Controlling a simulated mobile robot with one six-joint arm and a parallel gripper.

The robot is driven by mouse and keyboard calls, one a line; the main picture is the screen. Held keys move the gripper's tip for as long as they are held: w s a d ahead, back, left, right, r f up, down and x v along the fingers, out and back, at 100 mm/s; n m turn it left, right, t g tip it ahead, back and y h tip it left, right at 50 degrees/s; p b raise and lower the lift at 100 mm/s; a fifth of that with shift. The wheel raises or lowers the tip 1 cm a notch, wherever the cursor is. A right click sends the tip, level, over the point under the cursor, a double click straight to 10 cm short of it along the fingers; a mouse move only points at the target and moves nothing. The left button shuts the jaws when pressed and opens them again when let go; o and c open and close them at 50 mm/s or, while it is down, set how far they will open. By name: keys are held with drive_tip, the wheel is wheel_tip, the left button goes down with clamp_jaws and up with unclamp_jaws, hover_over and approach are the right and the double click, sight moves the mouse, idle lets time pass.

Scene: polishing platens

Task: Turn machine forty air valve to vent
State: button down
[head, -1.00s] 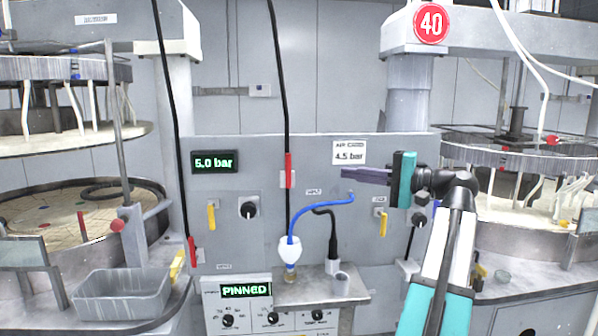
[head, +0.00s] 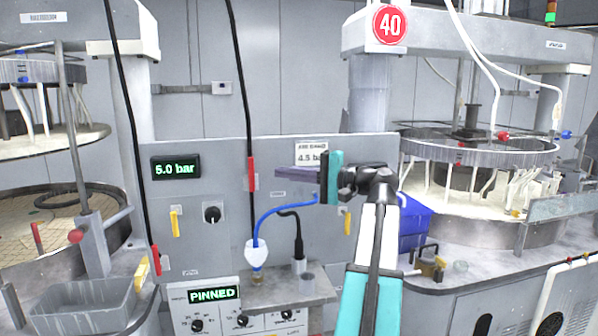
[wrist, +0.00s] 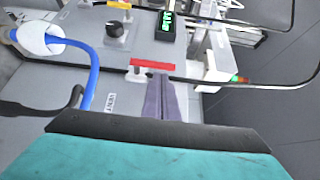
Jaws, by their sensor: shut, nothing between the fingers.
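The machine forty sign (head: 389,24) is a red disc on the right machine's beam. A second yellow lever (head: 174,223) hangs at the left, below the 5.0 bar display (head: 176,168). My gripper (head: 279,173) is shut and empty, pointing left in front of the panel, up and left of the right lever. In the wrist view its fingers (wrist: 160,82) lie together near a red handle (wrist: 152,66).
A black hose with a red handle (head: 252,173) runs down the panel. A blue hose (head: 285,207) rises from a white bulb (head: 256,252) above a small shelf (head: 280,292). A black knob (head: 212,214) sits beside the left lever. A blue crate (head: 414,228) stands right of my arm.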

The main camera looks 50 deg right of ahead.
sight(252, 175)
drive_tip(key=p+x, duration=0.2)
drive_tip(key=x, duration=0.4)
drive_tip(key=shift+w, duration=0.15)
drive_tip(key=shift+d, duration=0.2)
idle(0.4)
